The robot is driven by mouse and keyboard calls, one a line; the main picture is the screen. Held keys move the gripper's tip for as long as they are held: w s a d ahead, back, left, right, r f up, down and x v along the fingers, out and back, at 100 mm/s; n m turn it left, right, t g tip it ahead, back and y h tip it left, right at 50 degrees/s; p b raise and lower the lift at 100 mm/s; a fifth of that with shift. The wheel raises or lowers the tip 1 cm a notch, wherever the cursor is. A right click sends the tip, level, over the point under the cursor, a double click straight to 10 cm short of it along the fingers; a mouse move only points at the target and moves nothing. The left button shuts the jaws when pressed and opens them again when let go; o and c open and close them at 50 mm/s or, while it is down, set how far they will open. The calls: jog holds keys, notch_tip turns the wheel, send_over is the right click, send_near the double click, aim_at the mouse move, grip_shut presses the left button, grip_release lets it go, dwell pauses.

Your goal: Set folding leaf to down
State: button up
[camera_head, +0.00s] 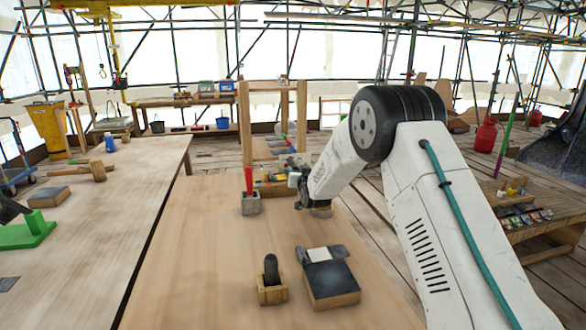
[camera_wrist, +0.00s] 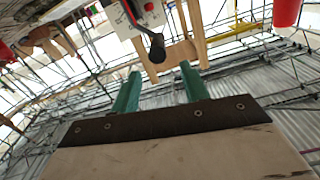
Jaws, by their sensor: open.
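No part is plainly marked as the folding leaf. The likeliest is a dark flat panel (camera_head: 330,279) on a wooden block on the near bench, with a grey and white strip along its far edge; I cannot tell how it is hinged. My gripper (camera_head: 319,211) is low over the bench beyond this block, apart from it, and its fingers are hard to make out there. In the wrist view my gripper (camera_wrist: 160,82) shows two green fingers spread apart with nothing between them. A wooden frame and a pale box with a dark lever (camera_wrist: 155,45) show beyond the fingertips.
A grey box with a red lever (camera_head: 250,203) stands left of my gripper. A small wooden holder with a dark knob (camera_head: 272,289) is left of the panel block. A wooden frame (camera_head: 245,120) rises at the bench's far end. The bench's left middle is clear.

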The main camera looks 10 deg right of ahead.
aim_at(293, 166)
jog(key=shift+t, duration=0.3)
jog(key=w, duration=0.3)
jog(key=w+f, duration=0.1)
jog(key=w, duration=0.4)
jog(key=shift+w+f, duration=0.25)
jog(key=shift+w, duration=0.15)
jog(key=shift+c, duration=0.4)
grip_shut()
